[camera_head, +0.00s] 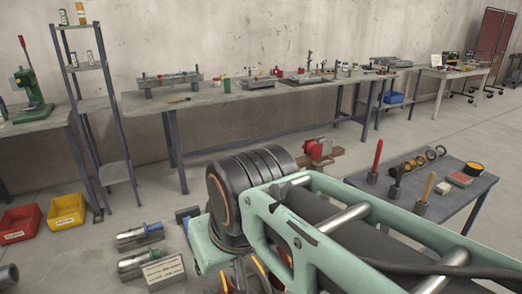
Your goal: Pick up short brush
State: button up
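Three upright hand tools with grey round ends stand on the small dark table (451,205) at the right. One has a red handle (377,157), one a black handle (397,177) and one a yellow-brown handle (428,188). They look like brushes, but their bristles are not clear, and I cannot tell which is the short brush. The large mint-green frame and black ribbed joint in the foreground look like my own arm. They cover the near left part of that table.
Black-and-brass rings (418,160), a yellow-topped round tin (474,168) and a red box (459,179) share the small table. A long workbench (240,97) runs along the wall. Red (19,223) and yellow (67,211) bins stand on the left floor. Some floor between is clear.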

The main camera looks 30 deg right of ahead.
aim_at(402, 167)
jog(key=z, duration=2.1)
